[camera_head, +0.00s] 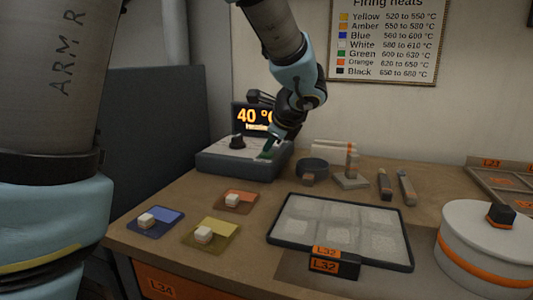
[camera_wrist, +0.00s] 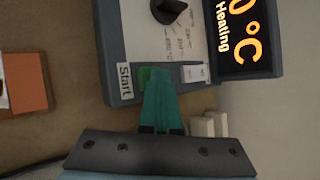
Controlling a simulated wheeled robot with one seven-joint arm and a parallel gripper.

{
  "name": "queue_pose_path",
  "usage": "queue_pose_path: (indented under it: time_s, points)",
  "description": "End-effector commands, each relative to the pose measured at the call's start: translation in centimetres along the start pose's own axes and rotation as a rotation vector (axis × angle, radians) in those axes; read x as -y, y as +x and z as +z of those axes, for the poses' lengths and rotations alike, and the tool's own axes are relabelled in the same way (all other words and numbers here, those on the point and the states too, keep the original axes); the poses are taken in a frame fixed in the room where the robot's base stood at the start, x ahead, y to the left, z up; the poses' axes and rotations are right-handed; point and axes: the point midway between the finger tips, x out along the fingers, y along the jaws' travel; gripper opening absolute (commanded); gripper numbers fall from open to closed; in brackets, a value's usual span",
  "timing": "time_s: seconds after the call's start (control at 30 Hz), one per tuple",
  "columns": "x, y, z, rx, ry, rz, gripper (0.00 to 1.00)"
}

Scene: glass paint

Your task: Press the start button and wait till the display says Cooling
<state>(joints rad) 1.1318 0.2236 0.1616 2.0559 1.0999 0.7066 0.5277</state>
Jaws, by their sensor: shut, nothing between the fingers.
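The grey control box (camera_head: 222,163) stands at the back left of the table, with a black knob (camera_head: 237,142) on top. Its display (camera_head: 250,118) reads 40 °C with smaller text below; in the wrist view the display (camera_wrist: 238,35) shows "Heating". The green start button (camera_wrist: 144,76) sits beside the "Start" label (camera_wrist: 124,83) and is partly hidden by my fingers. My gripper (camera_head: 268,153) is shut and empty, its green fingertips at the start button. In the wrist view my gripper (camera_wrist: 164,75) overlaps the button; whether it touches or presses it I cannot tell.
A dark tray of pale squares (camera_head: 278,238) lies mid-table. Blue (camera_head: 167,216), yellow (camera_head: 223,229) and orange (camera_head: 247,204) cards with white blocks lie at front left. A round white container (camera_head: 485,235) stands right. A firing heats chart (camera_head: 385,40) hangs on the wall.

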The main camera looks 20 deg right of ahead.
Motion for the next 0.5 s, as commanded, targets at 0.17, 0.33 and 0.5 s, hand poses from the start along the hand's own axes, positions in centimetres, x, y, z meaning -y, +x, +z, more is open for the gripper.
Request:
queue_pose_path:
  time_s: [0.17, 0.33, 0.5]
  points:
    - [0.0, -0.1, 0.1, 0.0, 0.001, 0.001, 0.0]
    - [0.5, -0.7, 0.5, 0.0, 0.0, 0.001, 0.0]
    - [0.9, -1.2, 0.9, 0.0, 0.0, 0.001, 0.0]
